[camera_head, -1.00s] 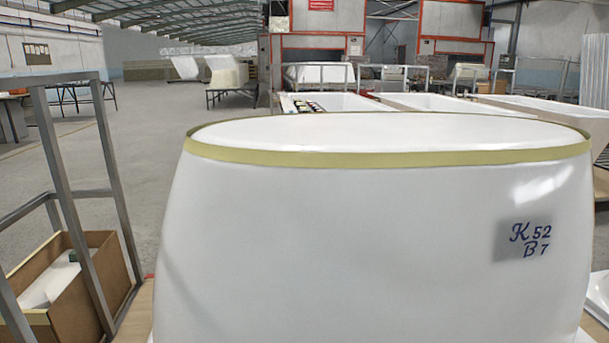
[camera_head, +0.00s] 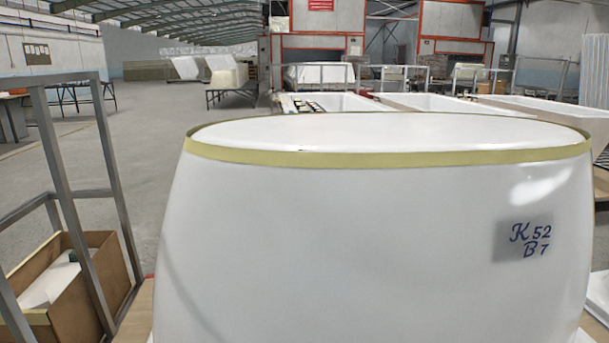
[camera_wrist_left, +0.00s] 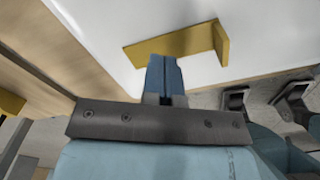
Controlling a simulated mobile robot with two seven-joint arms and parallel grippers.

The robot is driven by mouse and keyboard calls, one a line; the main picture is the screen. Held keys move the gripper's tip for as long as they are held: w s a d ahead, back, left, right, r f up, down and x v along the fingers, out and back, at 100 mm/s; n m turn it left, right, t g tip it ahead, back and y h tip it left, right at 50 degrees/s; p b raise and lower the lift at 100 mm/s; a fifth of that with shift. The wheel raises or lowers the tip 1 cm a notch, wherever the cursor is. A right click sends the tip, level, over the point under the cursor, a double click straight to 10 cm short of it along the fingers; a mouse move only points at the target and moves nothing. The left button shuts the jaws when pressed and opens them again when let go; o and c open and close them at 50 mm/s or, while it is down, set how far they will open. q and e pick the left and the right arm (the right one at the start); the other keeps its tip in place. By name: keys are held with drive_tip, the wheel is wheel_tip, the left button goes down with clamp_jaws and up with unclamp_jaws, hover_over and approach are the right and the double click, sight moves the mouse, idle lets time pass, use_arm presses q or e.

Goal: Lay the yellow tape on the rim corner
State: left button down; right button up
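A large white tub shell (camera_head: 370,240) fills the middle of the head view, with a yellowish tape band (camera_head: 400,158) along its rim. A dark blue marking "K 52 B 7" (camera_head: 530,240) is on its side. In the left wrist view, a yellow L-shaped tape piece (camera_wrist_left: 180,45) shows against a white surface (camera_wrist_left: 105,40), one short end turned toward the camera. My left gripper (camera_wrist_left: 165,62) has its blue fingers together, with the tips right at the yellow piece's near edge. I cannot tell whether they touch it. My right gripper is not in view.
A metal frame (camera_head: 68,170) and a cardboard box (camera_head: 95,285) with white contents stand left of the shell. More white tubs (camera_head: 440,102) stand behind it. The left wrist view shows a wooden edge (camera_wrist_left: 60,50) at left and dark metal brackets (camera_wrist_left: 290,95) at right.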

use_arm(q)
drive_tip(key=shift+f+b, duration=0.7)
drive_tip(key=shift+f, duration=0.35)
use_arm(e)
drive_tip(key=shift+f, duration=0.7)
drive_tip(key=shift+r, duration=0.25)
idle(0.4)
use_arm(q)
drive_tip(key=shift+r+p, duration=0.55)
drive_tip(key=shift+p, duration=0.15)
wheel_tip(320, 180, up, 4)
drive_tip(key=p, duration=0.4)
drive_tip(key=shift+r+p, duration=0.9)
drive_tip(key=shift+r, duration=0.1)
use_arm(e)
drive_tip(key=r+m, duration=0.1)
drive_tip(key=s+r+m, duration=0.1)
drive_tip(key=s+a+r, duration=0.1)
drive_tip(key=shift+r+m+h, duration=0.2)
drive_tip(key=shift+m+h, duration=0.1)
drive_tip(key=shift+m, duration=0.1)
